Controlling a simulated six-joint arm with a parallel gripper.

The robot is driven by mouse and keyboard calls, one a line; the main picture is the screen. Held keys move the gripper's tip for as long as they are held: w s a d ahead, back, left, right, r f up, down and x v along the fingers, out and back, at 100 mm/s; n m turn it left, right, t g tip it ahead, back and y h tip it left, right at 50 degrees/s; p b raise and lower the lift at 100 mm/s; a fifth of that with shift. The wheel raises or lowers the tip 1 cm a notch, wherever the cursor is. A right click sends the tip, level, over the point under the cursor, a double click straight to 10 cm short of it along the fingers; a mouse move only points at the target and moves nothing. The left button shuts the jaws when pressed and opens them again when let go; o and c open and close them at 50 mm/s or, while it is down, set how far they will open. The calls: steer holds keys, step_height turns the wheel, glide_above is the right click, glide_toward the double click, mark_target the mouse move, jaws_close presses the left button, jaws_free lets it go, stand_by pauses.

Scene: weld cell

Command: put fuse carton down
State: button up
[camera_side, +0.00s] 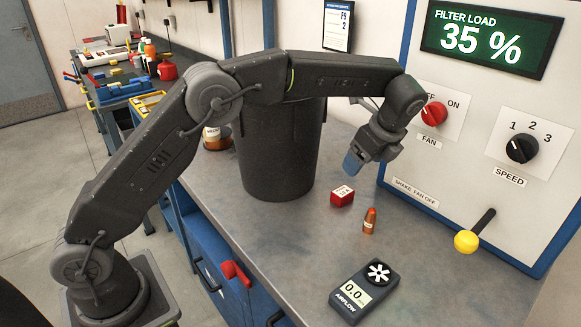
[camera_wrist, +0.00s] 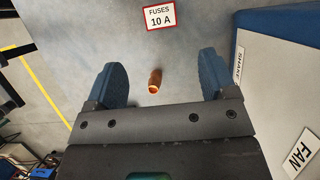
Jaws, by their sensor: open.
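The fuse carton (camera_side: 342,195) is a small red box with a white label, standing on the grey metal bench (camera_side: 290,232). In the wrist view the carton (camera_wrist: 160,16) shows its label "FUSES 10 A" at the top of the picture, beyond the fingertips. My gripper (camera_side: 352,163) is above the bench, up and to the right of the carton in the side view, apart from it. In the wrist view the two blue fingers of my gripper (camera_wrist: 166,75) are wide apart, with nothing held between them.
A small orange-brown bottle (camera_side: 369,220) stands near the carton; it also shows in the wrist view (camera_wrist: 155,81). An airflow meter (camera_side: 364,291) lies at the front. The fan panel (camera_side: 470,130) with a yellow-knobbed lever (camera_side: 467,241) stands right. A dark bin (camera_side: 278,150) stands behind.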

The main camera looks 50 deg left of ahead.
steer(key=s+a+r+n+t+h, duration=0.1)
steer(key=s+a+r+n, duration=0.25)
steer(key=s+r, duration=0.35)
steer(key=s+a+r+n+t+h, duration=0.1)
steer(key=s+n, duration=0.4)
steer(key=s, duration=0.4)
steer(key=s+a+r+n+t+h, duration=0.1)
steer(key=s+a+n+t+h, duration=0.1)
steer(key=s+n, duration=0.3)
steer(key=s, duration=0.4)
steer(key=shift+s+r, duration=0.25)
steer(key=shift+s, duration=0.1)
steer(key=shift+o, duration=0.8)
steer(key=s+f+n+t, duration=0.1)
steer(key=s+f+n, duration=0.3)
steer(key=s, duration=0.3)
steer(key=shift+t+h, duration=0.3)
steer(key=shift+f+n, duration=0.1)
steer(key=shift+n, duration=0.15)
steer(key=shift+w, duration=0.15)
